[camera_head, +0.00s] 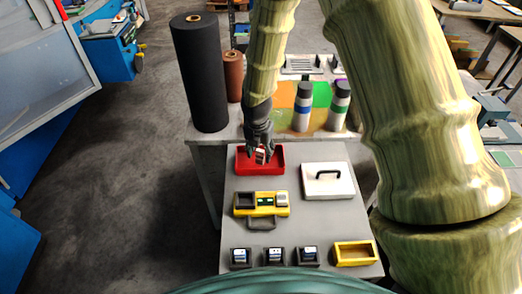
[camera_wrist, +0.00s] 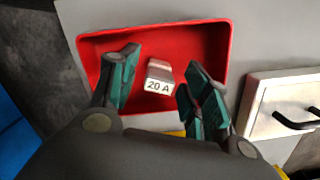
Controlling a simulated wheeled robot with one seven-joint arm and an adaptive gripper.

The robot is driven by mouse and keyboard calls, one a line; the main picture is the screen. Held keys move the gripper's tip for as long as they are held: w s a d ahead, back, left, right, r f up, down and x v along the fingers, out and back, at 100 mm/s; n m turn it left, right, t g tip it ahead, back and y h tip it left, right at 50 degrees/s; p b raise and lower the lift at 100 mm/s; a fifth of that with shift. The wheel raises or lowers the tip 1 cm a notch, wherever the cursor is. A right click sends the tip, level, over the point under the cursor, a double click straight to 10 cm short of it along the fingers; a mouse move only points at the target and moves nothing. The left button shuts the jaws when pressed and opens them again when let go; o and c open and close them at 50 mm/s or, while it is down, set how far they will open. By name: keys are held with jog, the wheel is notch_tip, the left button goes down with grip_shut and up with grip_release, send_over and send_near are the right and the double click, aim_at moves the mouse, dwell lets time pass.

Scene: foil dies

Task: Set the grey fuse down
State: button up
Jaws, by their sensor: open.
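The grey fuse (camera_wrist: 159,78), marked "20 A", is in the red tray (camera_wrist: 152,36). In the wrist view it lies between the fingers of my gripper (camera_wrist: 158,92), with gaps on both sides. My gripper is open. In the head view my gripper (camera_head: 261,156) points down over the red tray (camera_head: 277,149) at the back of the grey table, and the fuse shows only as a small pale piece at the fingertips. Whether the fuse rests fully on the tray floor is hard to tell.
A white lidded box (camera_head: 328,181) with a black handle stands right of the red tray. A yellow holder (camera_head: 261,212) with several slots is in front. Several small dark boxes (camera_head: 273,257) and an empty yellow tray (camera_head: 354,253) line the front edge. Dark rolls (camera_head: 200,75) and bottles (camera_head: 303,107) stand behind.

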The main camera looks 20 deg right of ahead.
notch_tip(320, 180, up, 12)
jog(key=s+b, duration=0.1)
jog(key=b, duration=0.1)
jog(key=shift+a, duration=0.45)
jog(key=shift+d+r, duration=0.1)
dwell(0.5)
